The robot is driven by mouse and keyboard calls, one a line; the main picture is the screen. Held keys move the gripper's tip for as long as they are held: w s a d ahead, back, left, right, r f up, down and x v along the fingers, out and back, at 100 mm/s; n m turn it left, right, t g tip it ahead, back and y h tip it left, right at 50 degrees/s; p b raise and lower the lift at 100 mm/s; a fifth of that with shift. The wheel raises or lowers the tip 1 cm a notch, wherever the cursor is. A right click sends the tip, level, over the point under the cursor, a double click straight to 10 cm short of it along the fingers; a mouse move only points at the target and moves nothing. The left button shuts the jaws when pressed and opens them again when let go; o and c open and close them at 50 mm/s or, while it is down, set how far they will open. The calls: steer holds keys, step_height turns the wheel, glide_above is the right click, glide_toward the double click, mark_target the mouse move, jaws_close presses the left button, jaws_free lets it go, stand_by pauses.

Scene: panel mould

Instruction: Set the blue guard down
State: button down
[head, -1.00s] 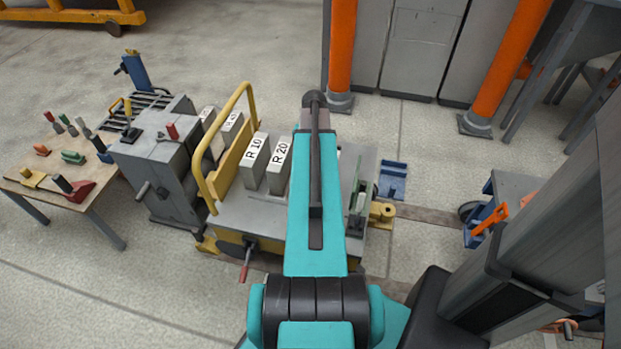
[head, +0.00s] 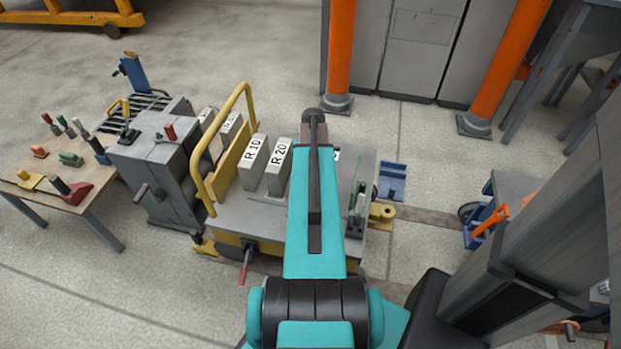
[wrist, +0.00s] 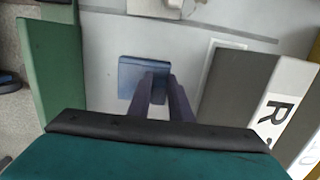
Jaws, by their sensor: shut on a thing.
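The blue guard (wrist: 140,75) shows in the wrist view as a small flat blue piece at the tips of my gripper (wrist: 161,84). The two dark fingers are shut on it. It is over the light grey top of the cart (wrist: 105,50); I cannot tell whether it touches that surface. In the head view my teal arm hides the gripper and the guard. The cart's grey top (head: 235,213) shows on both sides of the arm.
In the wrist view a green plate (wrist: 50,75) stands at left and a grey block marked R (wrist: 240,95) at right. In the head view, R 10 (head: 252,163) and R 20 (head: 277,166) blocks stand left of my arm. A blue bracket (head: 391,181) is right of the cart.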

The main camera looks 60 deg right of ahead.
steer(key=shift+f, duration=0.2)
steer(key=c, duration=1.6)
jaws_free()
steer(key=r, duration=0.4)
steer(key=r+p, duration=0.1)
steer(key=r, duration=0.3)
steer(key=d+r+p, duration=0.1)
steer(key=r, duration=0.3)
steer(key=shift+w+r, duration=0.1)
steer(key=shift+w, duration=0.05)
